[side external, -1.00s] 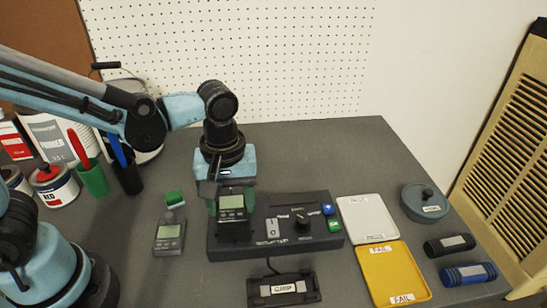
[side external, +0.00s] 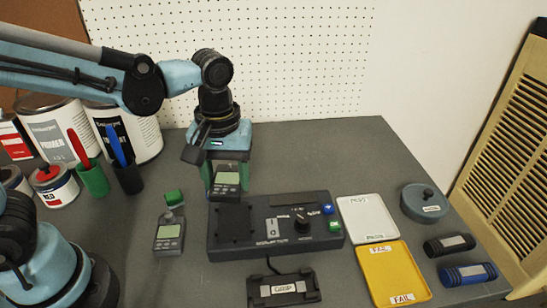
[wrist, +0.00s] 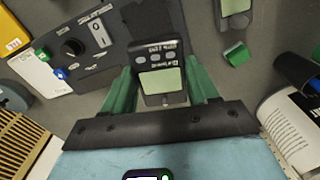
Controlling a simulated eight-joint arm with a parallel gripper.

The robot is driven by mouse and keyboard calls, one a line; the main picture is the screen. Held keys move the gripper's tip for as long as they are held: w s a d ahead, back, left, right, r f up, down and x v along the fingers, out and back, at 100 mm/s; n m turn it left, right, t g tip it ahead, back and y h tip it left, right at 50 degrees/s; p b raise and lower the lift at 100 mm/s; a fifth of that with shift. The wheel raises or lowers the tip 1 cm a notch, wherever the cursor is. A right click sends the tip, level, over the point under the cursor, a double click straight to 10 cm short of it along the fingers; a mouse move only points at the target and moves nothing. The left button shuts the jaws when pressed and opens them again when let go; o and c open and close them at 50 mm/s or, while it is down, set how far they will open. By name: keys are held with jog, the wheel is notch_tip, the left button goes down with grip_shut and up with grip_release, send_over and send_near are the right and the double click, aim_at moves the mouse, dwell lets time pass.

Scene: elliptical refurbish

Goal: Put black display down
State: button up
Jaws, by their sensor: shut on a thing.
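My gripper (side external: 227,185) is shut on a black display (side external: 227,183) with a pale grey-green screen. The wrist view shows the display (wrist: 160,80) between the green fingers (wrist: 162,88). In the side view it is held above the back left edge of the dark test station (side external: 290,247). The station's left pad (side external: 235,223) is bare. A second, similar display (side external: 169,235) lies on the table to the left of the station, with a green block (side external: 174,198) at its top end.
A white tray (side external: 366,219) and a yellow FAIL tray (side external: 392,275) lie right of the station. A black clamp holder (side external: 284,289) is in front. Cans (side external: 60,130) and cups (side external: 93,179) stand at the back left. A round grey lidded thing (side external: 424,203) and two cylinders (side external: 468,274) are at far right.

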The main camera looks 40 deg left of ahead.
jog(key=w+a+r+m, duration=0.3)
jog(key=a+r+m, duration=0.3)
jog(key=a, duration=0.3)
jog(key=n, duration=0.8)
send_over(185, 183)
notch_tip(185, 183, down, 12)
jog(key=shift+f, duration=2.25)
jog(key=shift+f, duration=0.15)
jog(key=o, duration=1.4)
